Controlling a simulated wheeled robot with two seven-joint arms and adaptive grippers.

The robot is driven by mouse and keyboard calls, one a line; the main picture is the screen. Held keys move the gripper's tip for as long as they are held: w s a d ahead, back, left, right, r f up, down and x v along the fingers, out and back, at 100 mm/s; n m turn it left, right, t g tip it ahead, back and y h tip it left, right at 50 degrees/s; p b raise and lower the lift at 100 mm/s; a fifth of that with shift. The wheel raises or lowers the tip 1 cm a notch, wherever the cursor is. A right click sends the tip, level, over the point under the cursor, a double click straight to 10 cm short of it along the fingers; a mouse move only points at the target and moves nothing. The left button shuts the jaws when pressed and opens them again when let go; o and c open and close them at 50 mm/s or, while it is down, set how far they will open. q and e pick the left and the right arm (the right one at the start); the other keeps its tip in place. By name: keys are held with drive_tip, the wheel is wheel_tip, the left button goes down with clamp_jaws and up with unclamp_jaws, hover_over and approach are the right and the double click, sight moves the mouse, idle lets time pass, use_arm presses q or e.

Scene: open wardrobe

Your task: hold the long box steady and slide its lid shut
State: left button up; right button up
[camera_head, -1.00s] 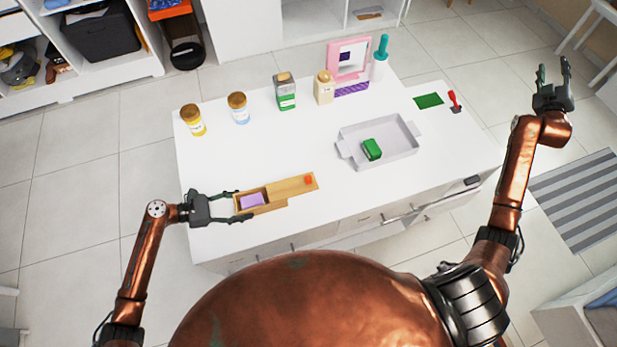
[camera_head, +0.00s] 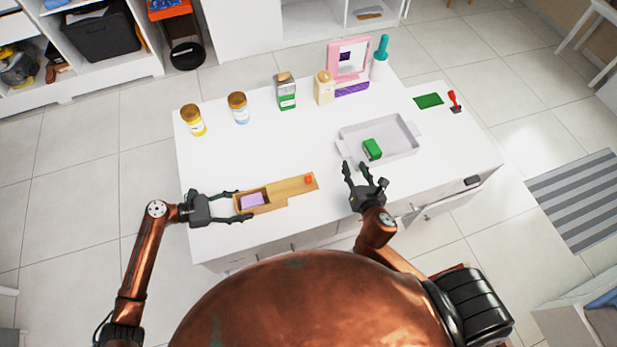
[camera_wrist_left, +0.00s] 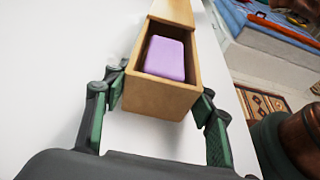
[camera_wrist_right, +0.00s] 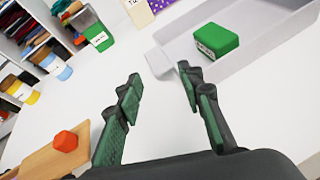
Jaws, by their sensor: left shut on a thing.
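The long wooden box (camera_head: 238,204) lies on the white table at the front left. Its left end is open and shows a purple block (camera_head: 252,200) inside. The wooden lid (camera_head: 290,187) with a red-orange knob (camera_head: 308,180) covers the right part and sticks out to the right. My left gripper (camera_head: 237,205) is shut on the box's left end, one finger on each side, as the left wrist view (camera_wrist_left: 160,110) shows. My right gripper (camera_head: 364,172) is open and empty to the right of the knob. The knob also shows at the lower left of the right wrist view (camera_wrist_right: 66,141).
A grey tray (camera_head: 408,151) with a green box (camera_head: 372,149) stands just beyond my right gripper. Jars (camera_head: 193,121), bottles and a pink-framed mirror (camera_head: 348,62) line the back. The table between knob and right gripper is clear.

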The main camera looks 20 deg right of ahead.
sight(309, 180)
drive_tip(key=s+a+r+n+y, duration=0.1)
drive_tip(key=s+a+r+n, duration=0.1)
drive_tip(key=s+a, duration=0.45)
drive_tip(key=s+a+r+n+y, duration=0.1)
drive_tip(key=s+a+r+n, duration=0.15)
drive_tip(key=a, duration=0.65)
drive_tip(key=x, duration=1.1)
drive_tip(key=shift+w+a+f, duration=0.25)
drive_tip(key=shift+c, duration=0.5)
clamp_jaws()
